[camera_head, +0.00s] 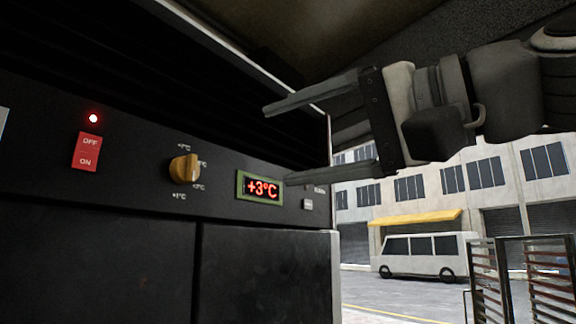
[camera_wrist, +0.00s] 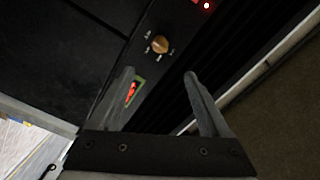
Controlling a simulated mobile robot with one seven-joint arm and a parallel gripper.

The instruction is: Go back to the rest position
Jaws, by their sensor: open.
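My gripper (camera_head: 275,143) is open and empty in front of the right part of a black appliance panel in the head view. Its two fingers point left, one above the other, with a wide gap. In the wrist view my gripper (camera_wrist: 158,72) also shows open, with nothing between the fingers. The panel carries a golden knob (camera_head: 184,168), a red OFF/ON switch (camera_head: 87,151) with a lit red light (camera_head: 93,118), and a display (camera_head: 262,187) reading +3°C. The knob (camera_wrist: 160,44) shows beyond the fingertips in the wrist view. I cannot tell whether a finger touches the panel.
Dark cabinet doors (camera_head: 95,265) lie below the panel. A dark overhang (camera_head: 290,30) is above. On the right is an open street with a white van (camera_head: 425,256) and a rack (camera_head: 535,280) with reddish slats nearer by.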

